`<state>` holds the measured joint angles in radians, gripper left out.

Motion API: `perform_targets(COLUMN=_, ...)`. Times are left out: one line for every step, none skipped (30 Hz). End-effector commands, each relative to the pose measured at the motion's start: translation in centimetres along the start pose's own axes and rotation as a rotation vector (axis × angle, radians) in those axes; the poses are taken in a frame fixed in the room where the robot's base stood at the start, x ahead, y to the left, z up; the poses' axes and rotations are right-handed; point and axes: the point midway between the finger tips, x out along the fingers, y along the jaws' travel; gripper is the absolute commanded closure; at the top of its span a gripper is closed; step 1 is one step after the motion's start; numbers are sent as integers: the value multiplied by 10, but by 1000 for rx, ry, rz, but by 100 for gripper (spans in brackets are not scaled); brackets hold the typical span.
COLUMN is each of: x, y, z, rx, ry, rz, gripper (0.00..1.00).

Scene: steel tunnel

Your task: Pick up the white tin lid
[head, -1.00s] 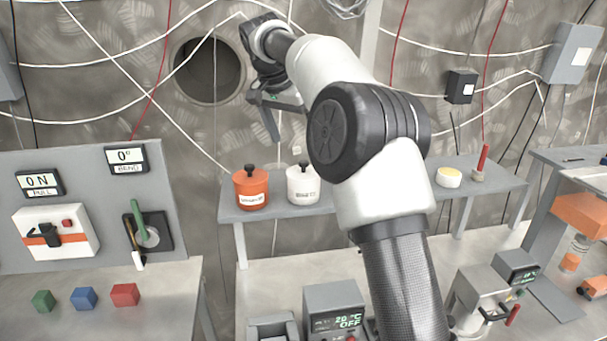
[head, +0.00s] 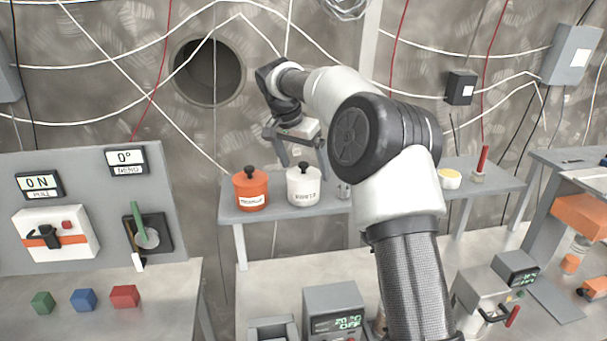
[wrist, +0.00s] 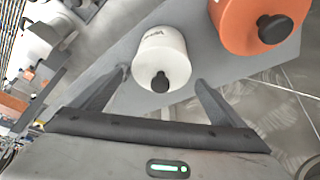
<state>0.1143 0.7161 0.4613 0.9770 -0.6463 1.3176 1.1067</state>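The white tin (head: 303,188) stands upright on the back shelf. Its white lid (head: 303,172) with a black knob is on top; in the wrist view the lid (wrist: 163,63) faces me, its knob pointing toward my gripper. My gripper (head: 303,160) is open and empty, above and around the height of the lid knob. In the wrist view the two fingers of my gripper (wrist: 158,82) are spread to either side of the tin, apart from it.
An orange tin (head: 251,190) with a black knob stands just left of the white tin. A small yellow-topped white dish (head: 449,178) and a red-handled item (head: 481,165) are farther right on the grey shelf (head: 400,190). The wall is behind.

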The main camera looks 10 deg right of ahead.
Motion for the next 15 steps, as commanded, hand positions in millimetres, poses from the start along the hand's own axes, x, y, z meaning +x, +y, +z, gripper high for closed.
perform_targets(x=0, y=0, z=0, rx=0, ry=0, rz=0, gripper=15)
perform_targets(x=0, y=0, z=0, rx=0, ry=0, rz=0, gripper=20)
perform_targets(x=0, y=0, z=0, rx=0, ry=0, rz=0, gripper=27)
perform_targets(x=0, y=0, z=0, rx=0, ry=0, rz=0, gripper=32)
perform_targets(x=0, y=0, z=0, rx=0, ry=0, rz=0, gripper=37)
perform_targets(x=0, y=0, z=0, rx=0, ry=0, rz=0, gripper=44)
perform_targets(x=0, y=0, z=0, rx=0, ry=0, rz=0, gripper=49)
perform_targets(x=0, y=0, z=0, rx=0, ry=0, rz=0, gripper=50)
perform_targets(x=0, y=0, z=0, rx=0, ry=0, rz=0, gripper=50)
perform_targets(x=-1, y=0, z=0, rx=0, ry=1, rz=0, gripper=50)
perform_targets(x=-1, y=0, z=0, rx=0, ry=1, rz=0, gripper=50)
perform_targets(x=-1, y=0, z=0, rx=0, ry=1, rz=0, gripper=50)
perform_targets(x=-1, y=0, z=0, rx=0, ry=1, rz=0, gripper=50)
perform_targets(x=-1, y=0, z=0, rx=0, ry=1, rz=0, gripper=50)
perform_targets(x=-1, y=0, z=0, rx=0, ry=1, rz=0, gripper=50)
